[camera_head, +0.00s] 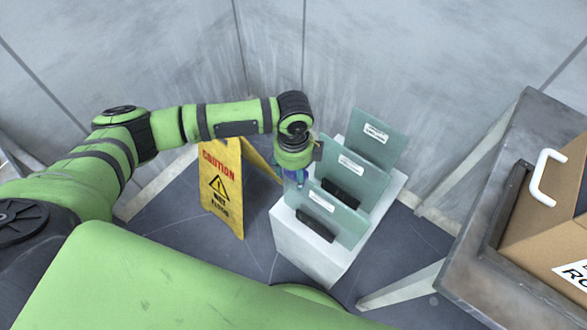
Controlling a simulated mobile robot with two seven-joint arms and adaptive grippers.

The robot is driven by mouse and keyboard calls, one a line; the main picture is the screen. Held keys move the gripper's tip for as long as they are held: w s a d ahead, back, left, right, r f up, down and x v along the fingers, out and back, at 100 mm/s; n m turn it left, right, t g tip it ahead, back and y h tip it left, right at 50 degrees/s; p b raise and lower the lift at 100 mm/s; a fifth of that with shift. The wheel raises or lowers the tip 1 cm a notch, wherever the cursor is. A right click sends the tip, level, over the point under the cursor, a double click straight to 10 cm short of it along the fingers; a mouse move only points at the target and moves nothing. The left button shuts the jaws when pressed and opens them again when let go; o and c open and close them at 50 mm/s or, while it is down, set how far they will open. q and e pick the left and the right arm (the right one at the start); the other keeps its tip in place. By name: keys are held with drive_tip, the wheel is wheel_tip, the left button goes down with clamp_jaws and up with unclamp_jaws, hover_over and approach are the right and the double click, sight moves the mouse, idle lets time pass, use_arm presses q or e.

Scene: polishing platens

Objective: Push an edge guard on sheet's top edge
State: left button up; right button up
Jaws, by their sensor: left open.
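Three pale green, translucent sheets stand upright one behind another on a white block: the front sheet (340,217), the middle sheet (370,180) and the rear sheet (387,147). Each carries a white label. Dark blocks (315,230) sit low against the front and middle sheets. My left gripper (297,181) points down at the left side of the sheets, close to the front one. It is open. Its fingers are small and partly hidden, and I cannot tell whether they touch a sheet. I cannot make out an edge guard for certain. My right gripper is not in view.
A yellow wet-floor sign (222,187) stands on the dark floor just left of the white block (308,254). At the right, a metal table (465,262) holds a cardboard box (545,240) with a white handle. Grey walls close off the back.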

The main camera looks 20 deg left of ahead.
use_arm(q)
wheel_tip(320, 180, up, 12)
idle(0.6)
idle(0.5)
